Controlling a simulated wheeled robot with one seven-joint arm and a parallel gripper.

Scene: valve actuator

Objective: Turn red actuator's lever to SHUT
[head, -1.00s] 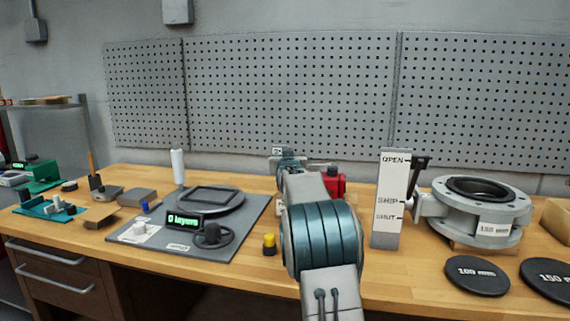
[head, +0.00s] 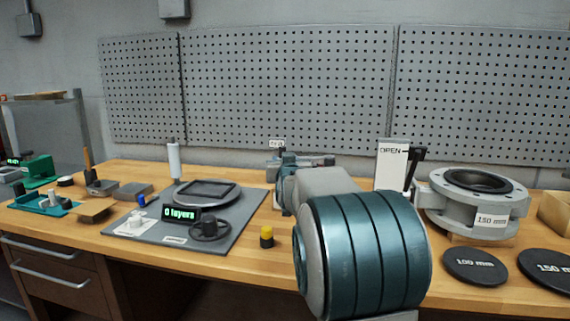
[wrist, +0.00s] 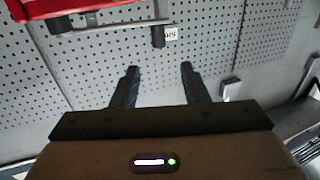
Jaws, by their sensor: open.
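The red actuator (wrist: 60,8) shows at the top left of the wrist view, cut off by the frame edge. A grey lever bar (wrist: 110,27) runs right from it and ends in a dark upright knob (wrist: 158,36). A small white label (wrist: 171,34) with partly hidden letters sits just behind the knob. My gripper (wrist: 158,75) is open and empty. Its two dark fingers point toward the knob, which lines up with the gap between them but looks beyond the tips. In the head view my arm hides the red actuator.
Black discs (head: 475,266) lie at front right. A yellow-topped piece (head: 267,236) and a grey mat (head: 235,227) lie left. A pegboard (head: 290,90) stands behind.

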